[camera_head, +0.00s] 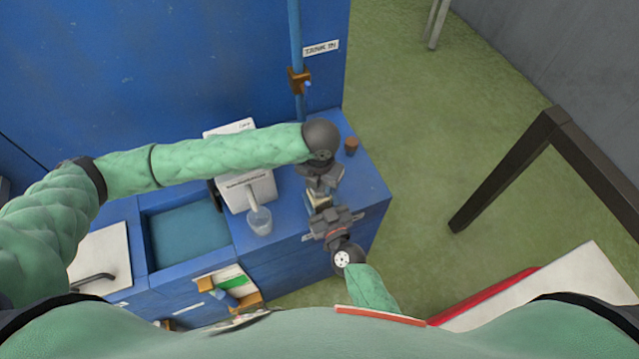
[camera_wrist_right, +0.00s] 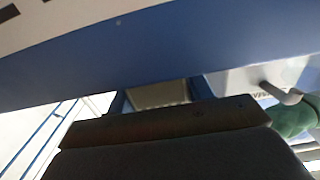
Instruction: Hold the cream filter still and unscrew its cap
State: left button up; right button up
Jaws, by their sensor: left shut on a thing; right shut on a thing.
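The cream filter (camera_head: 318,203) is a small pale block over the right part of the blue counter, mostly hidden between my two grippers. My left gripper (camera_head: 320,188) reaches it from the far side and is shut on it. My right gripper (camera_head: 328,217) comes from the near side, by the counter's front edge, and is shut on the filter assembly. The cap cannot be told apart; the grippers cover it. In the right wrist view, a dark slab with a brownish edge fills the lower middle, and a pale piece, perhaps the filter (camera_wrist_right: 158,94), shows behind it.
The blue counter (camera_head: 372,190) has a sink basin (camera_head: 187,238) on the left. A small brown pot (camera_head: 351,146) is behind. A blue pipe (camera_head: 296,60) rises at the back. Open floor lies right.

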pick_arm(q)
jog(key=n, duration=0.3)
jog(key=shift+n, duration=0.4)
jog(key=shift+n, duration=1)
jog(key=n, duration=0.4)
jog(key=shift+a, duration=0.1)
jog(key=shift+n, duration=0.5)
jog(key=n, duration=0.5)
jog(key=n, duration=0.6)
